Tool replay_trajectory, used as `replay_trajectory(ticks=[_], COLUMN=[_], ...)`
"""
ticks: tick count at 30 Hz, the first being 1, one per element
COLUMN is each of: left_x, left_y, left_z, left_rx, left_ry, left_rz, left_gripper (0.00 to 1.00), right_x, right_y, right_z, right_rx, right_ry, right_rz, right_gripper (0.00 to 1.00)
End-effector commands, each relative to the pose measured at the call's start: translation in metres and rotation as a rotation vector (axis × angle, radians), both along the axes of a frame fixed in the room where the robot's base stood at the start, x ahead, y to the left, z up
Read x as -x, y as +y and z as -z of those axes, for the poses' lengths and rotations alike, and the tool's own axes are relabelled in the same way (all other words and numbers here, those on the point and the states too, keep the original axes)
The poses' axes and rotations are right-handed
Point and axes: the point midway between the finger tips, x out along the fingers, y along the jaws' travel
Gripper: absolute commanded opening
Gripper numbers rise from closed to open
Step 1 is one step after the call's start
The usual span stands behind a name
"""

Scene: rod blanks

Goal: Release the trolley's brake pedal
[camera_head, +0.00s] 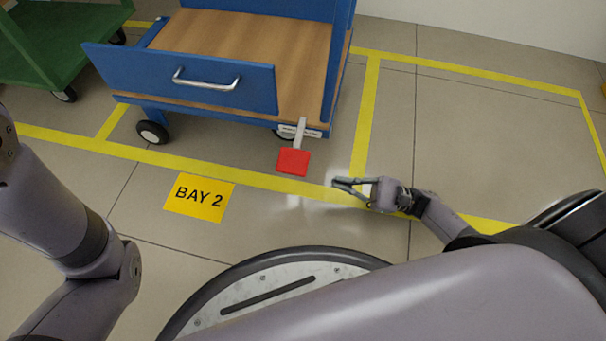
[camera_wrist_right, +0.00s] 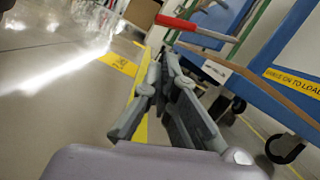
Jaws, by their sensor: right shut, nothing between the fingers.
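The brake pedal (camera_head: 293,161) is a red plate on a grey metal lever. It sticks out from the lower front right corner of the blue trolley (camera_head: 190,80), above the floor. In the right wrist view the red pedal (camera_wrist_right: 176,22) is at the top, left of the trolley's blue frame (camera_wrist_right: 265,88). My right gripper (camera_head: 338,183) is shut and empty, to the right of the pedal and apart from it. Its fingers (camera_wrist_right: 165,58) also show in the right wrist view. My left arm shows at the left, but its gripper is out of view.
The trolley has a wooden deck, a silver handle (camera_head: 207,79) and black wheels. A green trolley (camera_head: 60,45) stands at the far left. A yellow BAY 2 sign (camera_head: 199,197) and yellow lines mark the floor. The floor right of the trolley is clear.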

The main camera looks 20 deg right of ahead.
Motion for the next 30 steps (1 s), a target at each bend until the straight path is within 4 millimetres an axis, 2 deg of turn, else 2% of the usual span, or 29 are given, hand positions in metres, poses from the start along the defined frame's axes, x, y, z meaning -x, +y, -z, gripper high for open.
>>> replay_trajectory(ticks=[5,8,21,30], left_x=[-0.001,-0.001,-0.001,-0.001], left_y=[0.000,0.000,0.000,0.000], left_z=[0.001,0.004,0.027,0.030], left_rx=[0.000,0.000,0.000,0.000], left_ry=[0.002,0.002,0.002,0.002], left_rz=[0.000,0.000,0.000,0.000], left_gripper=[0.40,0.40,0.40,0.40], right_x=[-0.001,-0.006,-0.041,-0.049], right_y=[0.002,0.010,0.072,0.085], right_z=[0.000,-0.001,-0.017,-0.023], right_rx=[-0.001,-0.002,-0.001,-0.001], right_ry=[0.002,0.001,0.000,0.003], right_rz=[0.000,-0.001,-0.001,0.001], right_gripper=[0.00,0.00,0.00,0.00])
